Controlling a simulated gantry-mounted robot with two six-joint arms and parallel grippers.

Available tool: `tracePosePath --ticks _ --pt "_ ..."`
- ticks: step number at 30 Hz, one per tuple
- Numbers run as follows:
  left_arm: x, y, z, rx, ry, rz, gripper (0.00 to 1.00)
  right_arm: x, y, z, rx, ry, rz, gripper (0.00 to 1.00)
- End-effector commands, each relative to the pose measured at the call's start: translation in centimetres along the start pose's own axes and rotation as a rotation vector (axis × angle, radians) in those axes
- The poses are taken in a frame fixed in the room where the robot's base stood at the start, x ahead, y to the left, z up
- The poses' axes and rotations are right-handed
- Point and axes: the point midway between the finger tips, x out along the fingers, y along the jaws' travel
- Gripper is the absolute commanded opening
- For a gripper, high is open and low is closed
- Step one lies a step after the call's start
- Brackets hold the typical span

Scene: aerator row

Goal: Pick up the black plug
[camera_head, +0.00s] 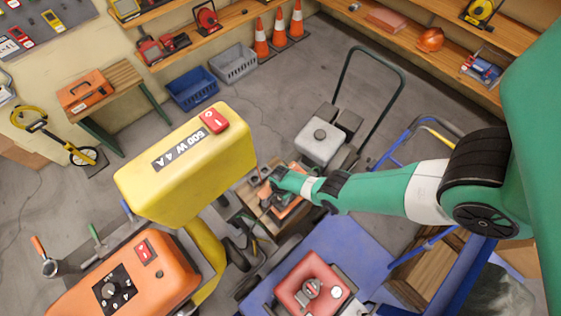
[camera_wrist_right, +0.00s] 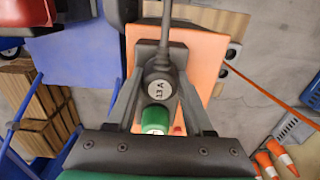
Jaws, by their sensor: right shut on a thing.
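In the right wrist view, the dark grey plug (camera_wrist_right: 161,88) has a round "13 A" label and a dark cable running up from it. A green part (camera_wrist_right: 155,117) shows at its lower end, close to my gripper's palm. My right gripper (camera_wrist_right: 164,60) has its two dark fingers shut on the plug, one on each side. Behind the plug is an orange surface (camera_wrist_right: 205,55); I cannot tell whether the plug touches it. In the head view my right gripper (camera_head: 278,177) is small, over an orange thing on a wooden box, and the plug is not clear. My left gripper is not in view.
A yellow machine body (camera_head: 190,165) marked "600 W 4 A" and an orange one (camera_head: 125,280) stand left of my right arm. A grey engine with a green handle (camera_head: 320,135) stands behind the gripper. A blue-decked machine (camera_head: 345,250) is in front.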

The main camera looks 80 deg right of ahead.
Motion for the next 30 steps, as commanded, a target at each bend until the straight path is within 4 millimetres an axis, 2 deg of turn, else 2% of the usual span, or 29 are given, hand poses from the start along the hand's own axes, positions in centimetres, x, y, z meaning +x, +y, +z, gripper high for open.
tracePosePath --ticks 8,11,15,17,24,27,30 --pt "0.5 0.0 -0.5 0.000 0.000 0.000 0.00 -0.7 0.0 0.0 0.000 0.000 0.000 0.00" --pt "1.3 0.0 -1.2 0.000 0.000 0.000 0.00 -1.8 0.0 0.0 0.000 0.000 0.000 0.00" --pt "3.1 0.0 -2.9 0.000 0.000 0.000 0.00 -4.3 0.0 0.0 0.000 0.000 0.000 0.00" --pt "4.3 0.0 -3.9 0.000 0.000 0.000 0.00 -5.3 1.1 0.2 -0.002 0.001 0.003 0.00" --pt "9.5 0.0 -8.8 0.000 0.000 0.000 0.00 -11.0 5.3 1.3 -0.004 0.000 0.002 0.00" --pt "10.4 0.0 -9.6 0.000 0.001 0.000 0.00 -11.6 8.5 2.1 -0.007 0.001 0.003 0.00" --pt "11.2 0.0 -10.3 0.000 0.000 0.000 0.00 -12.3 10.7 2.7 -0.007 0.001 0.002 0.00"
